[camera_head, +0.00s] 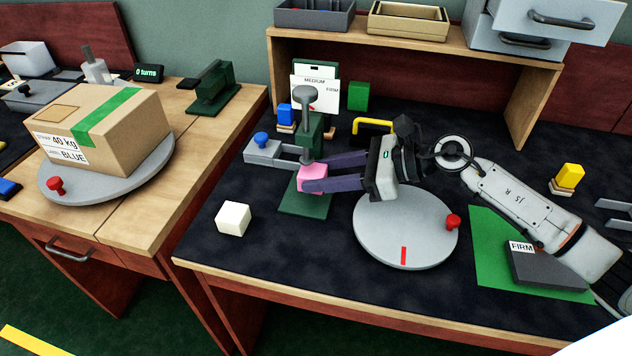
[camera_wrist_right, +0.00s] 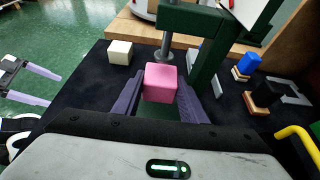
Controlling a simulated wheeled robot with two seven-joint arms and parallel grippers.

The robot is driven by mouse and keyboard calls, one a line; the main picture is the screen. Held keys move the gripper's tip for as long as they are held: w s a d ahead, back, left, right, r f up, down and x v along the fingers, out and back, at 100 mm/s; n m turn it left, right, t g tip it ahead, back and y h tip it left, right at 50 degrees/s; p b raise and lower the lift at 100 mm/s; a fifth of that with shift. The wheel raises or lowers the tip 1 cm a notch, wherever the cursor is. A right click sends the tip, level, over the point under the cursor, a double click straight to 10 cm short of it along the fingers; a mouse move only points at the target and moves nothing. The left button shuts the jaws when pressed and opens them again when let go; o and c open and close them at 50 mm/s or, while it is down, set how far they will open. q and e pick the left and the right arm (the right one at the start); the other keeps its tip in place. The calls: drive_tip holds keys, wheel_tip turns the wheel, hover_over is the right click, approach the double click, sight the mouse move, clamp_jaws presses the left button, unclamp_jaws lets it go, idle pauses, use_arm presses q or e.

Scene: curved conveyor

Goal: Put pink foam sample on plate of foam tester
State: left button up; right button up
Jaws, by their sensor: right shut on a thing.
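The pink foam sample (camera_head: 313,172) is a cube between the purple fingers of my right gripper (camera_head: 312,177), which is shut on it. It also shows in the right wrist view (camera_wrist_right: 160,82). The foam tester (camera_head: 310,130) has a green upright frame, a grey plunger and a green base plate (camera_head: 305,207). The sample is at the tester, in front of the plunger foot in the wrist view, over or on the plate; I cannot tell whether it touches. My left gripper (camera_wrist_right: 38,84) shows only in the wrist view, at left, open and empty.
A white cube (camera_head: 233,219) stands left of the tester. A round grey turntable (camera_head: 390,245) with a red knob lies under my right arm. A FIRM dark block (camera_head: 545,266) lies on a green mat (camera_head: 490,235). A wooden shelf (camera_head: 400,42) stands behind.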

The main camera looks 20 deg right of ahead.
drive_tip(key=shift+w+a, duration=0.35)
drive_tip(key=shift+a, duration=0.15)
drive_tip(key=shift+f, duration=1.8)
drive_tip(key=shift+f+b, duration=0.1)
drive_tip(key=shift+b, duration=0.2)
drive_tip(key=o, duration=1)
drive_tip(key=v, duration=1.1)
drive_tip(key=shift+s+d, duration=0.1)
drive_tip(key=shift+s+d+r, duration=0.2)
drive_tip(key=shift+d+r, duration=0.1)
drive_tip(key=shift+r, duration=0.05)
